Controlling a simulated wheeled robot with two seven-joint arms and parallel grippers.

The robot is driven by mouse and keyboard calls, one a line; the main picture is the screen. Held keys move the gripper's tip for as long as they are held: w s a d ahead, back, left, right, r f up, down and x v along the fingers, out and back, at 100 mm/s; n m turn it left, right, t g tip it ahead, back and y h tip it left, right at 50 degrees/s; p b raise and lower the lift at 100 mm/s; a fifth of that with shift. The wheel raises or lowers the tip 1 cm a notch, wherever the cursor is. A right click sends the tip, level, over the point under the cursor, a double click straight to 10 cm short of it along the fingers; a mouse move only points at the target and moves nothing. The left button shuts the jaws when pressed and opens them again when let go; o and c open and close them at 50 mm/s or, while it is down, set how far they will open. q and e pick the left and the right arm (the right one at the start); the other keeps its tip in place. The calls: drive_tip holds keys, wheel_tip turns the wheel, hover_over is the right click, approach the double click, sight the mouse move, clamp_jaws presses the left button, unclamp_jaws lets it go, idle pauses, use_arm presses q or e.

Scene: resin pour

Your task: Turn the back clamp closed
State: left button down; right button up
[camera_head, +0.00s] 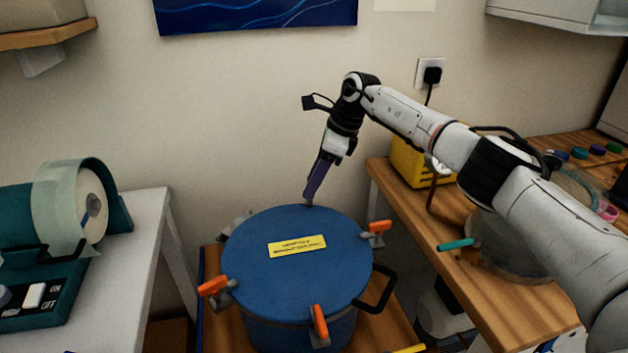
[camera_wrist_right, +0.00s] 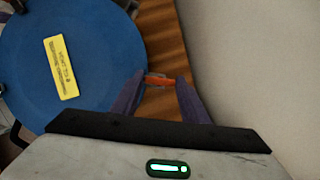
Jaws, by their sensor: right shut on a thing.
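A round blue pot lid (camera_head: 290,280) with a yellow label (camera_head: 297,246) covers a blue pot. My right gripper (camera_head: 308,202) reaches down to the lid's back rim, its purple fingers pointing down. In the right wrist view the fingers (camera_wrist_right: 160,80) are shut on the orange handle of the back clamp (camera_wrist_right: 159,82), beside the blue lid. In the head view the gripper hides this clamp. Other orange-handled clamps show at the left (camera_head: 213,286), the front (camera_head: 320,322) and the right (camera_head: 379,227) of the rim. My left gripper is out of view.
A black pot handle (camera_head: 377,290) sticks out at the right. A wooden bench (camera_head: 470,290) with a yellow box (camera_head: 410,162) and a clear vessel stands right. The wall is close behind.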

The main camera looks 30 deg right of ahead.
drive_tip(key=shift+r, duration=0.1)
idle(0.3)
drive_tip(key=o, duration=1.1)
drive_tip(key=shift+c, duration=0.2)
drive_tip(key=v, duration=1)
drive_tip(key=shift+b, duration=0.4)
drive_tip(key=shift+r, duration=0.1)
